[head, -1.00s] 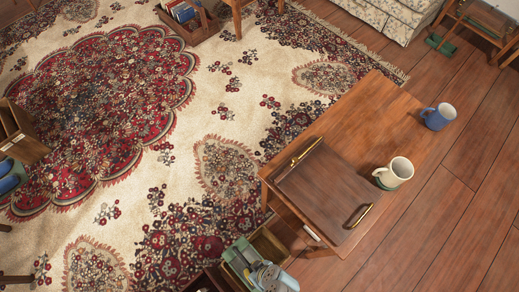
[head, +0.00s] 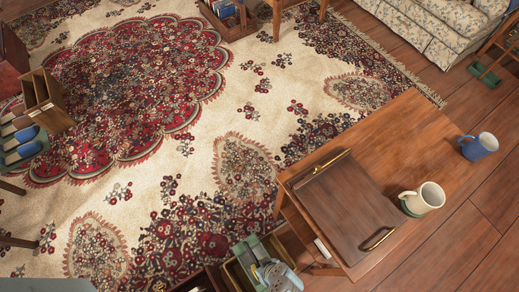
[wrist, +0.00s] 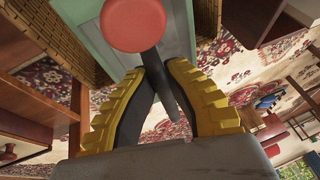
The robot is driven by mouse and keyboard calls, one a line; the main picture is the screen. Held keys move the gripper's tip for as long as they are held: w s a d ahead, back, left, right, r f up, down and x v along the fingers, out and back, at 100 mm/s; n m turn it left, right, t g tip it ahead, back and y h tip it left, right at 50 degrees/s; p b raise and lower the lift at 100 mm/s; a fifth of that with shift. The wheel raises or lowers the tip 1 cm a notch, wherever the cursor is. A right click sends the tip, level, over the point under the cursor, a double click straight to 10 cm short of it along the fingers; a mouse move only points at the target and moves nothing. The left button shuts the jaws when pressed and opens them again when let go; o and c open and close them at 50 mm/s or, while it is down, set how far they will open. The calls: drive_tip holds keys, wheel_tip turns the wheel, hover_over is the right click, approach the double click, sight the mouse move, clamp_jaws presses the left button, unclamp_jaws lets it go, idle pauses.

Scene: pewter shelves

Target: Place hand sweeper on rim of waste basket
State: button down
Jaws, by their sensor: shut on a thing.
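My gripper (wrist: 160,70) shows in the wrist view, with two yellow, ribbed fingers lined in black. It is shut on a narrow dark grey bar, which seems to be part of the hand sweeper (wrist: 168,88). A round red disc (wrist: 135,24) lies just beyond the fingertips, in front of a pale green panel. I cannot tell whether the disc belongs to the sweeper. Brown wicker surfaces (wrist: 72,50) stand on both sides of the panel. I cannot tell whether either is the waste basket. My gripper is outside the head view.
A patterned rug (head: 205,110) has much free room.

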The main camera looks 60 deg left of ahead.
drive_tip(key=shift+w+a+r, duration=0.1)
drive_tip(key=c, duration=1.2)
unclamp_jaws()
drive_tip(key=shift+c, duration=0.2)
drive_tip(key=p+v, duration=0.5)
drive_tip(key=v, duration=0.7)
drive_tip(key=shift+p, duration=0.35)
